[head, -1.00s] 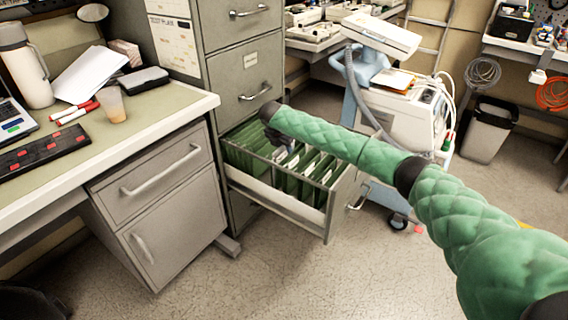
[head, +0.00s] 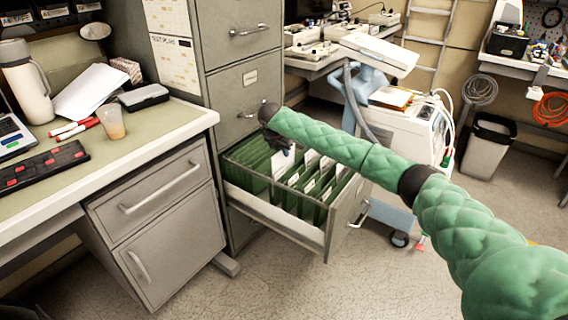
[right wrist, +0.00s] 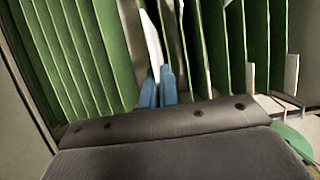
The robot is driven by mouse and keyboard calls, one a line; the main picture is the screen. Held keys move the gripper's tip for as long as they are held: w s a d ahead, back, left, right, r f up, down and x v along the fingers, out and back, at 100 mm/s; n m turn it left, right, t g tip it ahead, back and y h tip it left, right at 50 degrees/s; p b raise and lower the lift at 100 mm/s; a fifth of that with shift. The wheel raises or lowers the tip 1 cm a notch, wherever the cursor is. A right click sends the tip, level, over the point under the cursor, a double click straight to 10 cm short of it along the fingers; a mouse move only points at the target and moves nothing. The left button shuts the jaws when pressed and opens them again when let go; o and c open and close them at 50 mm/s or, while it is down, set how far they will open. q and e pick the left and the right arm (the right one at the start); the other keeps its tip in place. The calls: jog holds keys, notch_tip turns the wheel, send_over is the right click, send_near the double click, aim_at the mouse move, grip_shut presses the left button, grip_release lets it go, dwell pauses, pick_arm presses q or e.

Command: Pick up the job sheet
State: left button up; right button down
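The job sheet (head: 282,163) is a white sheet standing among the green hanging folders in the open cabinet drawer. In the right wrist view, the sheet (right wrist: 152,40) shows as a thin white edge running down between my two blue fingertips. My right gripper (head: 286,149) is over the back part of the drawer, partly hidden by my wrist. In the right wrist view my right gripper (right wrist: 158,88) has its fingers close together, with the sheet's near edge between them. The sheet's lower part is hidden among the folders. My left gripper is not in view.
The open drawer (head: 270,213) has metal walls close around my gripper, with green folders (head: 325,183) carrying white tabs. A desk (head: 160,128) with a cup, pens and papers stands at left. A wheeled cart (head: 410,125) stands behind the drawer. Floor in front is clear.

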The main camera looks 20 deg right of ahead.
notch_tip(320, 180, up, 22)
jog(key=p, duration=0.1)
jog(key=shift+r, duration=0.25)
dwell(0.4)
